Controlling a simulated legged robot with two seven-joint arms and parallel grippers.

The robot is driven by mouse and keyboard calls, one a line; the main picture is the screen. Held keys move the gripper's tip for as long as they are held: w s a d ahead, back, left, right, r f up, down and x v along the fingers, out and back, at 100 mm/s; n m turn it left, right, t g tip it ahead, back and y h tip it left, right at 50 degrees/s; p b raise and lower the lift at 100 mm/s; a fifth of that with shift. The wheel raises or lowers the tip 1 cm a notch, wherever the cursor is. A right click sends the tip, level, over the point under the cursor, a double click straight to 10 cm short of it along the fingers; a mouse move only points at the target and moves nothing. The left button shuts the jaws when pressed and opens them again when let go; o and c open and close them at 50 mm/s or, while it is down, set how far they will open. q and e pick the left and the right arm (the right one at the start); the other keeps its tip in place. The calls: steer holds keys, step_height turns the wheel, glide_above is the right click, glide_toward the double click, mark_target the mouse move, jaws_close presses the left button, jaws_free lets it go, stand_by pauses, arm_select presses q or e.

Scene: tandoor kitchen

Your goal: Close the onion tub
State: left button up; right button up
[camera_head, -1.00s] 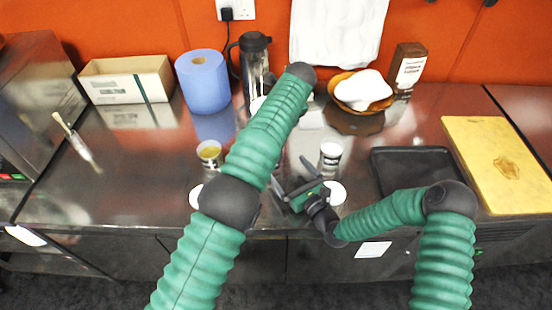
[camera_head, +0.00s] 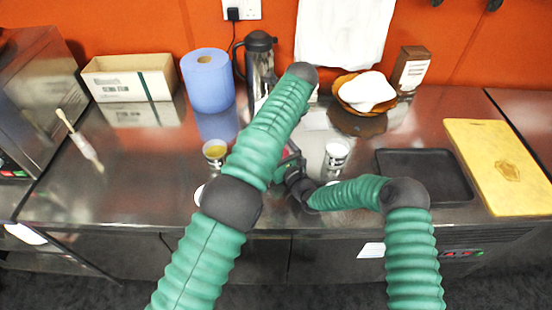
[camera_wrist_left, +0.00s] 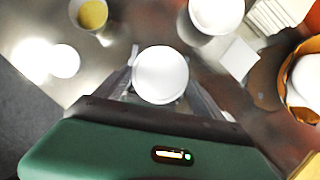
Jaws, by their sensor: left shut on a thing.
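My left gripper (camera_wrist_left: 160,85) is shut on a white round thing (camera_wrist_left: 160,74), with a finger on either side of it. I see it from above and cannot tell whether it is the onion tub or a lid. In the head view this gripper and what it holds are hidden behind my left arm. My right gripper (camera_head: 290,160) is partly hidden behind the left arm, and its fingers are unclear. An open tub with yellow contents (camera_head: 214,151) stands to the left. Another tub (camera_head: 336,153) with a pale top stands to the right. A white disc (camera_wrist_left: 65,61) lies near the front edge.
A black tray (camera_head: 425,172) and yellow board (camera_head: 500,160) lie at right. A brush (camera_head: 80,141) lies left. The left front counter is clear.

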arm_select(q)
steer(key=shift+d, duration=0.7)
arm_select(e)
steer(key=shift+d, duration=0.7)
steer(key=c, duration=1.1)
arm_select(q)
steer(key=shift+a, duration=0.45)
arm_select(e)
steer(key=shift+a, duration=0.4)
jaws_close()
steer(key=shift+d, duration=0.25)
arm_select(q)
step_height(320, 180, down, 5)
steer(key=shift+s+d, duration=0.1)
steer(key=shift+d, duration=0.05)
arm_select(e)
steer(key=shift+a, duration=0.1)
arm_select(q)
steer(key=shift+f, duration=0.85)
steer(key=shift+f, duration=0.6)
steer(key=shift+f, duration=0.3)
arm_select(e)
steer(key=shift+a+r, duration=0.1)
